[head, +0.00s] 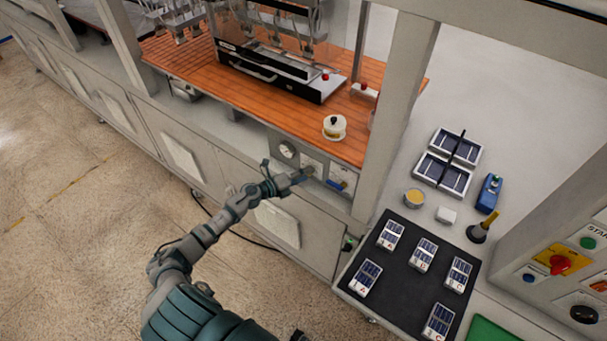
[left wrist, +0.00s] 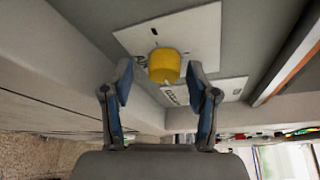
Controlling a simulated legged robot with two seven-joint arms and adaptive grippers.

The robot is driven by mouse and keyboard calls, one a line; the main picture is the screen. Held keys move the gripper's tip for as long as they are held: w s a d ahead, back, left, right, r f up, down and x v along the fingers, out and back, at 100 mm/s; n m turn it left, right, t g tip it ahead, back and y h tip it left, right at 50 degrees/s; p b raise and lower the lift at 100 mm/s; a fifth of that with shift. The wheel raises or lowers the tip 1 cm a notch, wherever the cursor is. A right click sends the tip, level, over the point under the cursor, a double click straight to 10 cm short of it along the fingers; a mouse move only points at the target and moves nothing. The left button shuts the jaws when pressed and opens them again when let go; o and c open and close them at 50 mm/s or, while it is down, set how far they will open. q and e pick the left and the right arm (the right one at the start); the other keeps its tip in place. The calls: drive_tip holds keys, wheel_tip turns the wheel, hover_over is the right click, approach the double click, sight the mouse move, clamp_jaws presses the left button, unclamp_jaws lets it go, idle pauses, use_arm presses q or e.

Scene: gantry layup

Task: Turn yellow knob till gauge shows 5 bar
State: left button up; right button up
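The yellow knob (left wrist: 164,66) sits on a white plate (left wrist: 190,32) on the grey panel in the left wrist view. My left gripper (left wrist: 166,80) is open, with one blue-padded finger on each side of the knob's near end and a gap visible around it. In the head view my left gripper (head: 300,175) is at the front panel and hides the knob. The round gauge (head: 287,150) is on the panel just left of the gripper; its reading is too small to tell. My right gripper is not clearly in view.
A blue-marked panel fitting (head: 339,183) is right of the gripper. The orange worktop (head: 290,118) with a white spool (head: 334,127) lies above. A black mat (head: 399,262) with several small solar-cell pieces is at the right.

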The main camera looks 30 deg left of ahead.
use_arm(q)
drive_tip(key=shift+a+r, duration=0.1)
drive_tip(key=v, duration=1.1)
drive_tip(key=shift+s, duration=0.4)
drive_tip(key=shift+a, duration=0.1)
drive_tip(key=s+d+f+n+t+y+b, duration=0.1)
drive_tip(key=s+d+n+t+y+b, duration=0.15)
drive_tip(key=s+d+y, duration=0.45)
drive_tip(key=shift+t+y, duration=0.3)
drive_tip(key=shift+t, duration=0.15)
drive_tip(key=w+p, duration=0.1)
drive_tip(key=w, duration=0.4)
drive_tip(key=w+p, duration=0.1)
drive_tip(key=w, duration=0.5)
drive_tip(key=w+a, duration=0.1)
drive_tip(key=w, duration=0.5)
drive_tip(key=shift+a+f+p, duration=0.1)
drive_tip(key=shift+f+p, duration=0.2)
drive_tip(key=shift+p, duration=0.1)
